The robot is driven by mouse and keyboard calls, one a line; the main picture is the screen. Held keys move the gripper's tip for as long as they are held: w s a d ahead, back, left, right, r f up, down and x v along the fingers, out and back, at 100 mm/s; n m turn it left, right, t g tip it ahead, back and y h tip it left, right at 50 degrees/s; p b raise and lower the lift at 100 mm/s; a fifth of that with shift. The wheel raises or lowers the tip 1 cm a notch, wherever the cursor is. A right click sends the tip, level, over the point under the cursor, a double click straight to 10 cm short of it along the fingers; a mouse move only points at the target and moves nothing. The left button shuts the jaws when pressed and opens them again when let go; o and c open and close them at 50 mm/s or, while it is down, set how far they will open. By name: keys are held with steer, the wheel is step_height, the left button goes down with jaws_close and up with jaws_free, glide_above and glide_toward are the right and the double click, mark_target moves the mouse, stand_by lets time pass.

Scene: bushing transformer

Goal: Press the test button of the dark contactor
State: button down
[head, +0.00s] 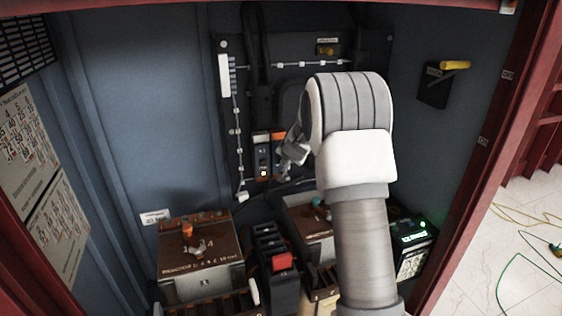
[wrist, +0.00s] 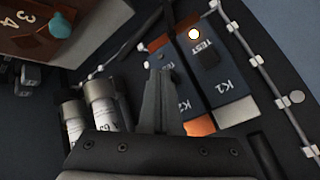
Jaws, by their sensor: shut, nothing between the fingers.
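Two dark contactors sit side by side on the back panel. The one marked K1 (wrist: 216,70) has a cream end, a TEST label and a lit round button (wrist: 194,34); in the head view it is the left one (head: 262,155), its light near the bottom. The one marked K2 (wrist: 184,88) has an orange end (head: 279,135) and is partly hidden by my gripper. I cannot tell which is meant by dark. My gripper (wrist: 160,68) is shut and empty, its fingertips in front of or beside K2; contact is unclear. In the head view my gripper (head: 284,158) is at K2's right.
Cylindrical fuses (wrist: 102,100) stand beside my fingers in the wrist view. A brown-topped transformer (head: 200,250), a black block with a red part (head: 281,262) and a green-lit box (head: 414,240) fill the cabinet floor. A yellow handle (head: 455,65) sticks out at the right wall.

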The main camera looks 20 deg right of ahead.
steer(key=shift+w, duration=0.4)
stand_by(0.3)
steer(key=shift+s, duration=0.15)
steer(key=shift+s+b, duration=0.55)
steer(key=shift+s, duration=0.2)
steer(key=s+b, duration=0.4)
steer(key=s, duration=0.1)
stand_by(0.8)
